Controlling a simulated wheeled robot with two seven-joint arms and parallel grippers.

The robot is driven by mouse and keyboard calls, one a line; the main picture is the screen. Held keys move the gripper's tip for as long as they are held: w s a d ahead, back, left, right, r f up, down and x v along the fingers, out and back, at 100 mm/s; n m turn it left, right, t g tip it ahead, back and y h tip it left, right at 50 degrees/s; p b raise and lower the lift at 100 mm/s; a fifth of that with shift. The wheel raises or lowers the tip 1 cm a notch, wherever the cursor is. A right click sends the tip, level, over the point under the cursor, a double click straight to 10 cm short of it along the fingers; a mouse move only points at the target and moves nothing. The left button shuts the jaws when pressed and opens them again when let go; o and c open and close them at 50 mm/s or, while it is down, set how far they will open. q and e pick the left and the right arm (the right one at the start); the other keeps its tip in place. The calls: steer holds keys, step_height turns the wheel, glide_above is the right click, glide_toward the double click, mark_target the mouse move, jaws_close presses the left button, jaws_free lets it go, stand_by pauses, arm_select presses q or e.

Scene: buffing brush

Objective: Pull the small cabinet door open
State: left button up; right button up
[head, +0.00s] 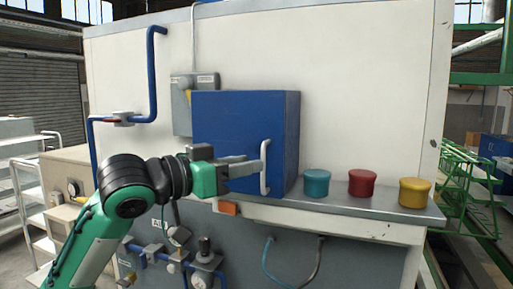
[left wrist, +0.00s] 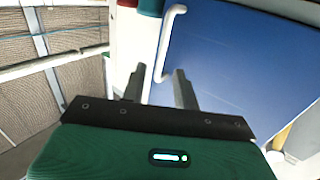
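The small blue cabinet (head: 232,120) stands on the ledge of a large white machine. Its door looks shut, and a white vertical bar handle (head: 265,178) sits near the right edge of its front. In the left wrist view the blue door (left wrist: 240,60) fills the upper right, with the white handle (left wrist: 166,42) at its left edge. My left gripper (head: 256,163) is at the handle. In the left wrist view its two fingers (left wrist: 160,84) are apart, with the handle's near end between them. Contact cannot be made out. My right gripper is not in view.
A teal pot (head: 316,183), a red pot (head: 362,183) and a yellow pot (head: 415,193) stand on the ledge (head: 340,204) right of the cabinet. A grey box (head: 181,108) and a blue pipe (head: 152,75) are on the panel to the left.

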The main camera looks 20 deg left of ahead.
arm_select(q)
steer(key=p+x, duration=0.1)
steer(key=x, duration=0.2)
steer(key=shift+w, duration=0.15)
jaws_close()
